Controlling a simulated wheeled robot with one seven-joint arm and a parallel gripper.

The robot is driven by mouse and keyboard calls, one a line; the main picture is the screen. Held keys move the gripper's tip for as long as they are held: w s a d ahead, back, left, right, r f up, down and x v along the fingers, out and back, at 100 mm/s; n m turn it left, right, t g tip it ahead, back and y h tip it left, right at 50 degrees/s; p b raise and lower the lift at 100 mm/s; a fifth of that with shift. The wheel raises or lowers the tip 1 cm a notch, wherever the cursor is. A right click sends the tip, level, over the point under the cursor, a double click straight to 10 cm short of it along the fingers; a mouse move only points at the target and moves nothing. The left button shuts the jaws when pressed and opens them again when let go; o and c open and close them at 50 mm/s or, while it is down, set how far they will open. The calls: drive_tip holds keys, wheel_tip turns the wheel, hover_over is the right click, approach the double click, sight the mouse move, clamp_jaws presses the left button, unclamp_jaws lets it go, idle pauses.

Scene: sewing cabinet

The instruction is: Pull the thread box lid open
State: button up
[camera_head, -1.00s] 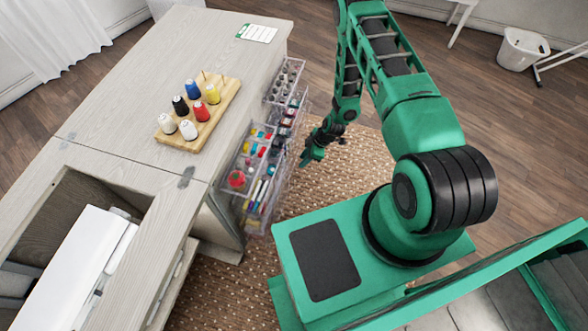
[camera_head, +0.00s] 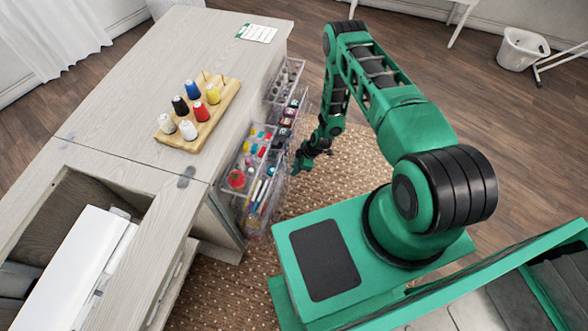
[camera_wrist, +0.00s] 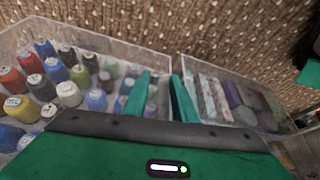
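In the wrist view, a clear box of thread spools (camera_wrist: 85,45) in red, blue, yellow, white and grey lies to the left. It looks like the thread box; I cannot make out whether its clear lid is shut. My gripper (camera_wrist: 162,97) is open and empty, its two green fingers apart over the box's right end, near the edge shared with a second clear box (camera_wrist: 235,75). I cannot tell whether the fingers touch the box. In the head view, my gripper (camera_head: 299,166) is beside the clear bins on the cabinet's side; the thread box cannot be made out there.
Clear bins of sewing supplies (camera_head: 262,150) stick out from the cabinet's right side. A wooden spool rack (camera_head: 222,104) stands on the cabinet top (camera_head: 130,105), with a white machine (camera_head: 80,260) in the left recess. The rug (camera_head: 350,160) right of the bins is open floor.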

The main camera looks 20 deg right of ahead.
clamp_jaws()
drive_tip(key=shift+w+d+r, duration=0.1)
drive_tip(key=shift+w, duration=0.15)
idle(0.8)
